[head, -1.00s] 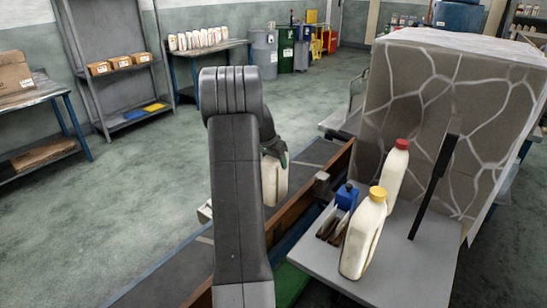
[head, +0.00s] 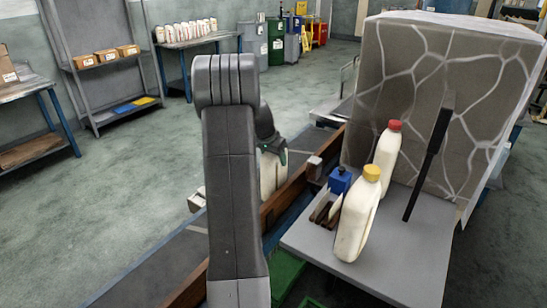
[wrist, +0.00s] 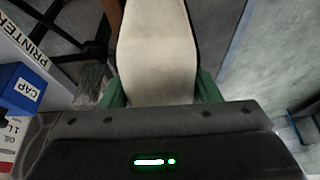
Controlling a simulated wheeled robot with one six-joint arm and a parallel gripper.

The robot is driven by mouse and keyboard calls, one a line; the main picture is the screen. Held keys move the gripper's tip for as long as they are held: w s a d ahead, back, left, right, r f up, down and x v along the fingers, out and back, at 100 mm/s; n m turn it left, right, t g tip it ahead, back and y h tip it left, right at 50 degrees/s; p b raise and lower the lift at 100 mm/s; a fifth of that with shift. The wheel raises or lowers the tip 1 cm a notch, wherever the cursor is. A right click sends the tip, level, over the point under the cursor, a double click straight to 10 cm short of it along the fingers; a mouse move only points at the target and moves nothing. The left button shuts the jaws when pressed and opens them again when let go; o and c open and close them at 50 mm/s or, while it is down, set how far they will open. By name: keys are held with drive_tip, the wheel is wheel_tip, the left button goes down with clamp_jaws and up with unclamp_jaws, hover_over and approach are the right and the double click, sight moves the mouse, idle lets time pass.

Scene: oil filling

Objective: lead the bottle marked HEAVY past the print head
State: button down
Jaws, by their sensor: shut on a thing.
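A cream bottle (head: 272,175) is in my gripper (head: 272,152), partly hidden behind my arm in the head view. In the wrist view the bottle (wrist: 157,50) fills the space between the green fingers of my gripper (wrist: 160,92), which is shut on it. No HEAVY mark is readable on it. In the head view it is over the dark belt beside the wooden rail (head: 285,195). A small grey block (head: 314,167) on the rail stands just right of the bottle, apart from it; I cannot tell whether it is the print head.
A grey side table (head: 405,245) holds a yellow-capped bottle (head: 358,215), a red-capped bottle (head: 387,155) and a blue block (head: 340,180). A black bar (head: 428,165) rises there before a large patterned panel (head: 400,70). A blue CAP block (wrist: 22,88) is left in the wrist view.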

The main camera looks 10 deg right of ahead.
drive_tip(key=shift+w+d+r, duration=0.15)
drive_tip(key=w+d+p, duration=0.5)
drive_tip(key=w+d, duration=0.3)
drive_tip(key=d, duration=0.1)
drive_tip(key=shift+w, duration=0.4)
idle(1.3)
drive_tip(key=shift+w, duration=0.1)
drive_tip(key=shift+w+d+p, duration=1.3)
drive_tip(key=shift+w+d, duration=0.1)
drive_tip(key=shift+d, duration=0.05)
